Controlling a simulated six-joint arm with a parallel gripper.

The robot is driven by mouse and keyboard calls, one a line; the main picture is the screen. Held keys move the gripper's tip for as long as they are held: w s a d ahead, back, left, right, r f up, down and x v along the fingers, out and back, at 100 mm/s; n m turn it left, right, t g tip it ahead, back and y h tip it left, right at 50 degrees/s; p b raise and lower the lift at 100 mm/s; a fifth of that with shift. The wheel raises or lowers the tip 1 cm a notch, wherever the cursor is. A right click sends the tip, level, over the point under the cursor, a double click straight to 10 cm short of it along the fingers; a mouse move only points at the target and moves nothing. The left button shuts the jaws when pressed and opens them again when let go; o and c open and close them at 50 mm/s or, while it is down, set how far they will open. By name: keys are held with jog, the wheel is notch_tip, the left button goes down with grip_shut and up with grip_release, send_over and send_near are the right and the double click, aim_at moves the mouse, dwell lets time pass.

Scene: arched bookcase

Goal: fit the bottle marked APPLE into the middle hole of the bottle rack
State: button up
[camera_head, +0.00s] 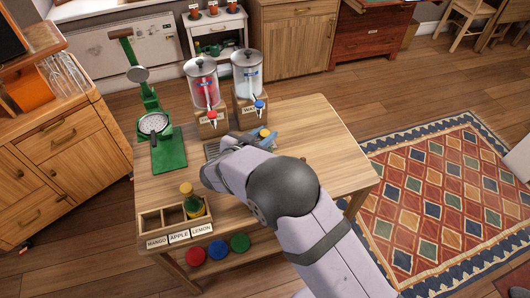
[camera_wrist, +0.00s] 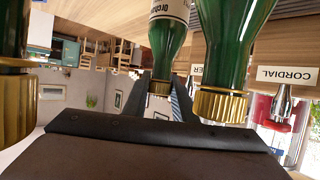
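The bottle rack (camera_head: 150,223) is a wooden box at the table's front left, with labels MANGO, APPLE and LEMON. A green-yellow bottle (camera_head: 193,203) with a gold cap stands in its LEMON hole. The MANGO and APPLE holes look empty. Green bottles with gold caps stand left (camera_wrist: 15,90) and right (camera_wrist: 222,95). No bottle's APPLE mark is readable.
A cordial dispenser (camera_head: 203,86) and a water dispenser (camera_head: 248,77) stand at the table's back. A green press (camera_head: 152,120) stands at the left. Red, blue and green discs (camera_head: 217,249) are below the rack. The table's right part (camera_head: 335,165) is clear.

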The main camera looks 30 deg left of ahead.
grip_shut()
jog(key=shift+r, duration=0.1)
notch_tip(320, 180, up, 10)
jog(key=shift+f+b, duration=0.1)
jog(key=shift+b, duration=0.35)
jog(key=shift+w+d+f+m+h+p, duration=0.9)
jog(key=shift+w+d, duration=0.45)
jog(key=shift+d, duration=2.35)
jog(key=s+a+r+n+y+p, duration=0.3)
jog(key=s+a+r+p, duration=0.5)
jog(key=a+r+p, duration=0.2)
jog(key=s+a+f+n+g+y, duration=0.1)
jog(key=s+a+n+y, duration=0.1)
jog(key=s+a, duration=0.35)
jog(key=s+a+n+y, duration=0.1)
jog(key=s+a+y, duration=0.15)
jog(key=s, duration=0.65)
jog(key=s+a+f+n+g+y, duration=0.1)
jog(key=s+a+n, duration=0.1)
jog(key=s+a, duration=0.35)
jog(key=s+d+f+b, duration=0.1)
jog(key=s+d+f, duration=0.1)
jog(key=s, duration=0.3)
jog(key=shift+s+d+f+b, duration=0.2)
jog(key=shift+s+f+b, duration=0.15)
jog(key=shift+f, duration=0.35)
jog(key=shift+y, duration=0.25)
